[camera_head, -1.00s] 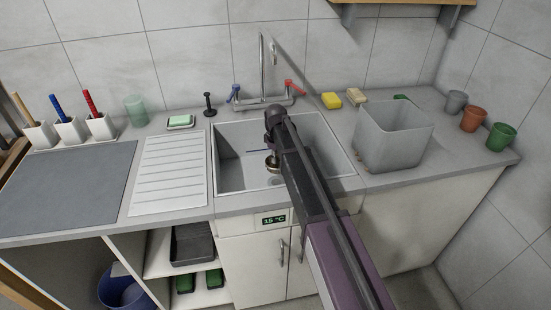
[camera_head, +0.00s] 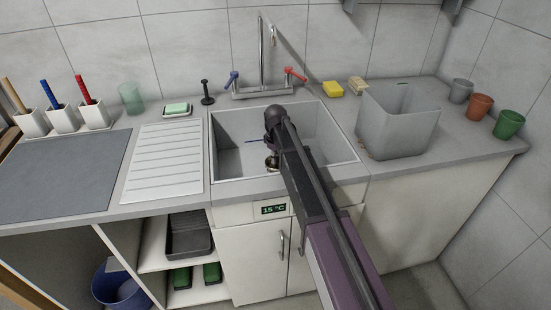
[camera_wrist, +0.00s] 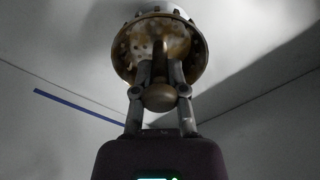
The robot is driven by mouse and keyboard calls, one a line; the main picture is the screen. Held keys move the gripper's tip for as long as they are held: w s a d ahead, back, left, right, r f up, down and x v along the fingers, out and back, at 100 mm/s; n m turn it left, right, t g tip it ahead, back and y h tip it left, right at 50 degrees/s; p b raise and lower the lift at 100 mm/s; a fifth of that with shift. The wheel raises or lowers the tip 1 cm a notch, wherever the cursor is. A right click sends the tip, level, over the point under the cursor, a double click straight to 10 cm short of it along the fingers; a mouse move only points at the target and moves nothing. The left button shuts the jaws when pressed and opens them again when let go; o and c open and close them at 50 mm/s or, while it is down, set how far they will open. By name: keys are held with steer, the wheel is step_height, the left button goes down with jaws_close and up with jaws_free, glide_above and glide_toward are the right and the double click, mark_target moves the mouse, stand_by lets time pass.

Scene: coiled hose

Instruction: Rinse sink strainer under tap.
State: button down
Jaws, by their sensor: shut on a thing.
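The sink strainer (camera_wrist: 122,48) is a round brassy basket with holes, brown stains and a pale rim. My gripper (camera_wrist: 160,84) is shut on its knob in the wrist view. In the head view my arm reaches into the sink (camera_head: 226,160), and the strainer (camera_head: 271,164) shows as a small piece beside my arm, inside the basin. The tap (camera_head: 262,55) stands behind the basin with a blue handle (camera_head: 232,78) on the left and a red handle (camera_head: 296,74) on the right. I cannot see any water running.
A grey tub (camera_head: 398,130) stands right of the sink, with a yellow sponge (camera_head: 333,89) behind it. Several cups (camera_head: 480,106) stand far right. A ribbed drainer (camera_head: 165,160), a soap dish (camera_head: 177,110) and a black plunger-like item (camera_head: 207,92) are left. A display (camera_head: 273,209) reads 15 °C.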

steer(key=shift+f+b, duration=0.4)
steer(key=shift+f, duration=0.2)
steer(key=shift+f+b, duration=0.6)
steer(key=shift+f, duration=0.05)
stand_by(0.4)
steer(key=c, duration=0.6)
jaws_free()
steer(key=shift+r, duration=0.2)
step_height(320, 180, up, 9)
steer(key=p, duration=0.9)
steer(key=shift+f, duration=0.1)
steer(key=s+d+r+p, duration=0.3)
steer(key=s+r+p, duration=0.1)
steer(key=r+p, duration=0.5)
steer(key=s+d+r+p, duration=0.4)
steer(key=s+r+p, duration=0.1)
steer(key=r+p, duration=0.5)
steer(key=shift+d+m, duration=0.25)
steer(key=shift+m, duration=0.15)
steer(key=shift+r, duration=0.1)
steer(key=s+d+m, duration=1.1)
steer(key=s+d, duration=0.4)
steer(key=s, duration=0.2)
steer(key=shift+d, duration=0.4)
